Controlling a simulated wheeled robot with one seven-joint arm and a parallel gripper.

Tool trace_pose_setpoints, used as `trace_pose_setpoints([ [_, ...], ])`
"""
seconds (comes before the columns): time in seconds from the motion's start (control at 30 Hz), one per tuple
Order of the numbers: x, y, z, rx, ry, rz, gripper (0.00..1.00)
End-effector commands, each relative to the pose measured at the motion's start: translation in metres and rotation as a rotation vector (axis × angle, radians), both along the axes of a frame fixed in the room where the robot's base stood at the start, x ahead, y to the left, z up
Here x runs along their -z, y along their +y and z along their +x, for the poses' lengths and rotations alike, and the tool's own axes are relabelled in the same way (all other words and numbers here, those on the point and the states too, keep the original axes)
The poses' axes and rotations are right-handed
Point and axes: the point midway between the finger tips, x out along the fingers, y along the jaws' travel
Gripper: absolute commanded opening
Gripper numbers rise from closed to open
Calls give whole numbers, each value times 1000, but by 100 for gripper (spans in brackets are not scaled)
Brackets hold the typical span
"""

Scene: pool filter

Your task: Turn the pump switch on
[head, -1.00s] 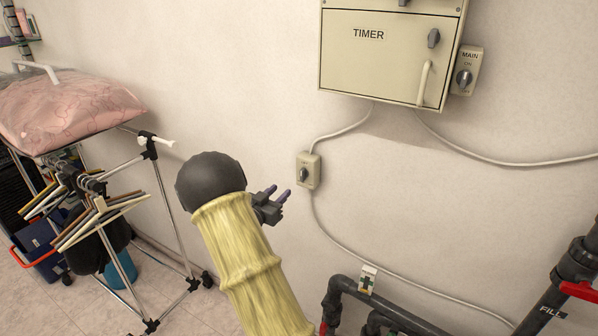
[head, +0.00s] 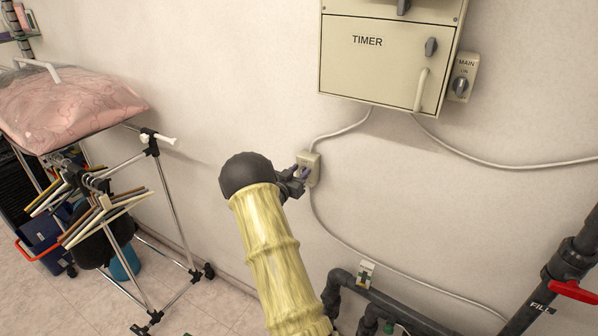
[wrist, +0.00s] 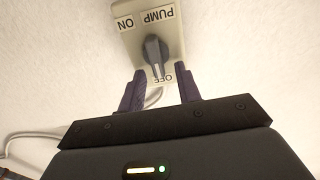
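The pump switch (wrist: 150,30) is a small cream box on the wall with a dark grey knob (wrist: 156,55). Its labels read PUMP, ON and OFF in the wrist view, upside down. The knob's lower end points near OFF. In the head view the pump switch (head: 314,168) is partly hidden by my gripper (head: 300,170). In the wrist view my gripper (wrist: 160,92) is open, its two purple fingers apart on either side of the knob's lower end. I cannot tell whether they touch the knob.
A TIMER cabinet (head: 375,60) and a MAIN switch (head: 463,80) are on the wall above right. Dark pipes (head: 385,300) with a red valve handle (head: 574,291) run below. A clothes rack (head: 170,210) with hangers stands at left.

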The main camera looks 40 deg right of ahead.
Motion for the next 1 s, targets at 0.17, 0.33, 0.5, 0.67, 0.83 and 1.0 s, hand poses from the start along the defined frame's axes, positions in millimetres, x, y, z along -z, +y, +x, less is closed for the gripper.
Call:
trace_pose_setpoints([
  [0.17,0,0,0,0,0,0,16],
  [0.33,0,1,0,0,0,0,0],
  [0.5,0,1,0,0,-5,1,0],
  [0.67,2,1,0,-1,-26,10,0],
  [0.83,4,0,-1,-1,-81,31,0],
  [1.0,6,0,-3,-1,-167,67,0],
])
